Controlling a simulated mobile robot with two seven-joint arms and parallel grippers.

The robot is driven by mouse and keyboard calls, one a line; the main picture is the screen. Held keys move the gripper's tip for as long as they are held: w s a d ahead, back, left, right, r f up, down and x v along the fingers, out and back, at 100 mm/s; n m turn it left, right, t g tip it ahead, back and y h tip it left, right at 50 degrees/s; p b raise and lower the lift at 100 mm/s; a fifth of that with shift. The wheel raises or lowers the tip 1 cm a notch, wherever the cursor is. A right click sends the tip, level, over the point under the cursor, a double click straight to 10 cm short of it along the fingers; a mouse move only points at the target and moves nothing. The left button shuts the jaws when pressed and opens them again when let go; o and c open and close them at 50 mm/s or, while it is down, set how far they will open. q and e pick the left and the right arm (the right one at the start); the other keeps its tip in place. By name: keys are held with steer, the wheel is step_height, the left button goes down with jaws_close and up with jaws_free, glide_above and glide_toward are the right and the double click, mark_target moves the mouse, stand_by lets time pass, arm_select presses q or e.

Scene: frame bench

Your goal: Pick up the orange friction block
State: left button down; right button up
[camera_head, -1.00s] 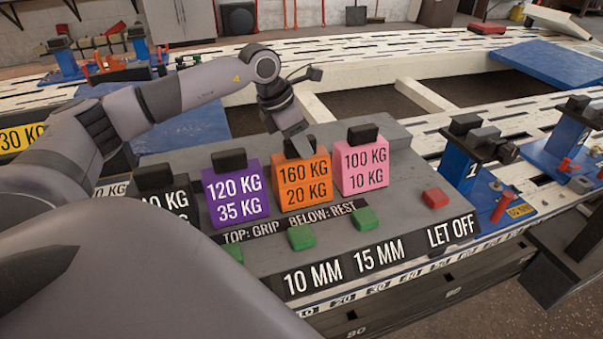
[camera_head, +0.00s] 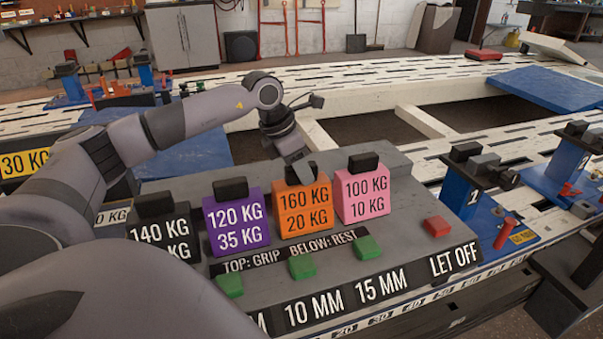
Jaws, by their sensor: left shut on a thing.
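The orange friction block (camera_head: 304,213), marked 160 KG over 20 KG and topped by a black grip, stands upright on the grey console between the purple and pink blocks. My left gripper (camera_head: 299,172) comes down on it from behind and above and is shut on its black top. The gripper's near finger covers part of that top and the block's upper edge. I cannot make out any gap under the block. My right gripper is not in view.
The purple block (camera_head: 237,222) stands close on the left, the pink block (camera_head: 363,194) close on the right, and a black block (camera_head: 164,234) further left. Green buttons (camera_head: 302,267) and a red button (camera_head: 437,226) sit in front. A blue clamp stand (camera_head: 474,185) is at right.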

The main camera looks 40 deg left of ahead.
arm_select(q)
step_height(320, 180, up, 19)
steer(key=p, duration=0.5)
steer(key=shift+r, duration=0.2)
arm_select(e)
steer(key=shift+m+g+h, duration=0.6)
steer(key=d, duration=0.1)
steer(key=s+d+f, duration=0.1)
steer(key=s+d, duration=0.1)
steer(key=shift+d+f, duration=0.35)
arm_select(q)
steer(key=shift+w, duration=0.1)
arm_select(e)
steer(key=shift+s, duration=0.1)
